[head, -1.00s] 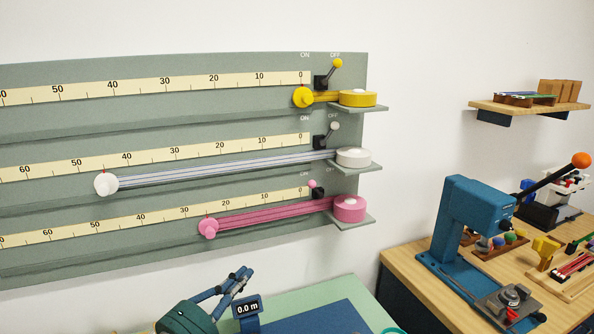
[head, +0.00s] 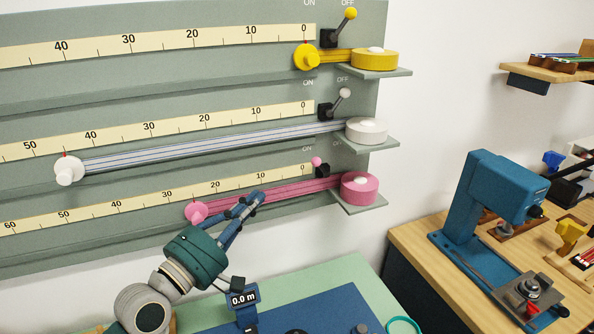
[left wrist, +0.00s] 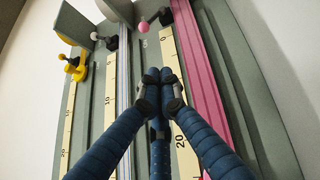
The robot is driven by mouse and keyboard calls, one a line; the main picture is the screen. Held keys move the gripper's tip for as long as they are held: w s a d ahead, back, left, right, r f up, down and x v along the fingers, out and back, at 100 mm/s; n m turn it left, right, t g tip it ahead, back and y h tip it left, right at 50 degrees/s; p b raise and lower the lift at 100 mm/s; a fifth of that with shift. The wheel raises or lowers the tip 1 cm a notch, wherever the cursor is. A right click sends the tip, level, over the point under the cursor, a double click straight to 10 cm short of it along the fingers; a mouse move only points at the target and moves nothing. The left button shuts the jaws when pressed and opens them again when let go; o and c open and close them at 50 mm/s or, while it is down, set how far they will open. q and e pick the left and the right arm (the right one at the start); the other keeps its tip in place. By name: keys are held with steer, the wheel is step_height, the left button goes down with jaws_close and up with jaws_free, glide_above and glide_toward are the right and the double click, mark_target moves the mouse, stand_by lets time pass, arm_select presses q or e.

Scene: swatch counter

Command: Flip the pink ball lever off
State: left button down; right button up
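The pink ball lever (head: 317,162) stands at the right end of the lowest scale, its ball leaning left toward the ON label. In the left wrist view its pink ball (left wrist: 143,27) shows near the top, beyond my fingertips. My left gripper (head: 254,197) is in front of the pink ribbon, left of and below the lever, and apart from it. In the left wrist view the fingertips of my left gripper (left wrist: 159,75) are together with nothing between them. My right gripper is not in view.
The white ball lever (head: 344,93) and yellow ball lever (head: 350,13) above lean right toward OFF. The pink ribbon roll (head: 360,188) sits on a small shelf right of the pink lever. A green counter (head: 345,275) lies below; a blue press (head: 500,190) stands at right.

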mark_target(321, 168)
arm_select(q)
steer(key=p+x, duration=0.1)
steer(key=x, duration=0.3)
steer(key=p+x, duration=0.1)
steer(key=x, duration=0.4)
steer(key=shift+s+r, duration=0.1)
steer(key=shift+r, duration=0.15)
steer(key=d+p, duration=0.1)
steer(key=d, duration=0.1)
steer(key=w+d+p, duration=0.1)
steer(key=d, duration=0.1)
steer(key=shift+r, duration=0.15)
steer(key=shift+r, duration=0.1)
